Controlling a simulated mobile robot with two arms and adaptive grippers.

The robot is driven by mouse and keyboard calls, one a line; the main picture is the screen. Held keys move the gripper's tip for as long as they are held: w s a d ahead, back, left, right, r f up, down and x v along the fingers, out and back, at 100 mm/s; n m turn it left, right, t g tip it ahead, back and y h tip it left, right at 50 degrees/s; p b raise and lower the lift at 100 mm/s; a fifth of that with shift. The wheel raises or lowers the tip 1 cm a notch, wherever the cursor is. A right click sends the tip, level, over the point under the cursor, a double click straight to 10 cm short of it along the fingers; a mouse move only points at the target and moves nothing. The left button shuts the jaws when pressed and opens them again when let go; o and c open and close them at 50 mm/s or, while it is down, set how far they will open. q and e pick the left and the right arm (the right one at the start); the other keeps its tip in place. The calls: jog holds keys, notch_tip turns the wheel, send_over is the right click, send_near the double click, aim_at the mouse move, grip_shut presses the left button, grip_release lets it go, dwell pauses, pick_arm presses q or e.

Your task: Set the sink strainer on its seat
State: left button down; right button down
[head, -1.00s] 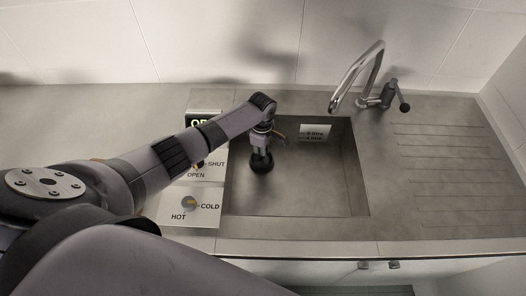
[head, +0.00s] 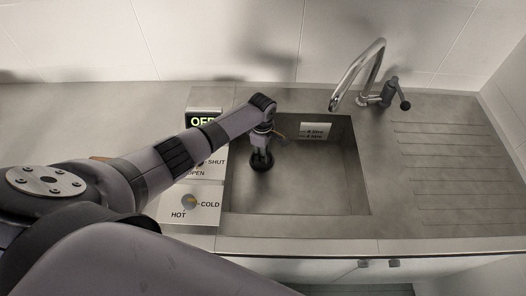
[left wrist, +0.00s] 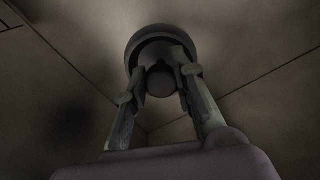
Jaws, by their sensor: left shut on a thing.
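My left gripper (head: 262,151) points down inside the left part of the sink basin (head: 330,180). It is shut on a dark round piece, the sink strainer (head: 261,164), low in the basin. In the left wrist view the two fingers (left wrist: 161,62) hold the strainer (left wrist: 160,32) between their tips, and its round rim shows beyond them. The seat cannot be made out; the strainer and gripper may cover it. I cannot tell whether the strainer touches the basin floor. My right gripper is not in view.
The chrome tap (head: 357,72) and its lever (head: 400,97) stand behind the basin. A small label (head: 318,131) is on the back wall of the basin. The ribbed drainer (head: 455,160) is clear.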

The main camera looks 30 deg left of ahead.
pick_arm(q)
jog(key=shift+f, duration=0.15)
jog(key=c, duration=1.3)
grip_release()
notch_tip(320, 180, up, 12)
jog(key=shift+a+r, duration=0.1)
